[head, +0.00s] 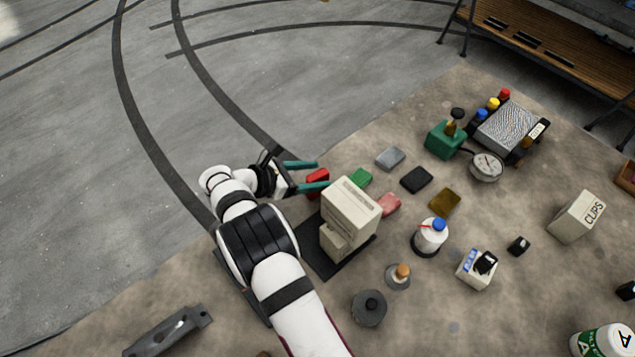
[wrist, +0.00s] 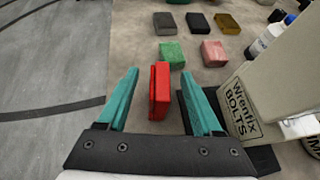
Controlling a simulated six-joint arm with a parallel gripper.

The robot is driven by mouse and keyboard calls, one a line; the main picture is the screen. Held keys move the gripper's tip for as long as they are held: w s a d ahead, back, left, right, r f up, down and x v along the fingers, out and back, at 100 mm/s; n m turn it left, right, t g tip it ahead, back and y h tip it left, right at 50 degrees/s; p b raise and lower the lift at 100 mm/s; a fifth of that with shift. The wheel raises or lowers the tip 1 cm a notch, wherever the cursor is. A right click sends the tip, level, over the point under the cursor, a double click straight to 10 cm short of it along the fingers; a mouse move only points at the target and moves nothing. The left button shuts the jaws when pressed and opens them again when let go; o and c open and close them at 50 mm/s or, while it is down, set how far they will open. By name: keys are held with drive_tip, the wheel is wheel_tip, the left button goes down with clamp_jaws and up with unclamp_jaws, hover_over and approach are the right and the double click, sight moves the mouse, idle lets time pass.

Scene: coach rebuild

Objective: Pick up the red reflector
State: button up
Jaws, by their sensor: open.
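The red reflector (wrist: 160,92) is a bright red block standing between the two teal fingers of my gripper (wrist: 160,100) in the wrist view. A gap shows on each side, so the fingers do not touch it there. In the head view the red reflector (head: 317,178) shows near the tips of my gripper (head: 307,176), at the table's left edge. My gripper is open and empty.
A cream bolts box (head: 350,210) stands close to the right of my gripper on a dark mat. Green (head: 361,178), pink (head: 388,204), grey (head: 390,158), black (head: 416,179) and olive (head: 445,202) blocks lie beyond. The floor lies left of the table edge.

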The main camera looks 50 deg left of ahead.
drive_tip(key=shift+w+d+f, duration=0.15)
drive_tip(key=shift+w+f, duration=0.1)
drive_tip(key=shift+w, duration=0.2)
clamp_jaws()
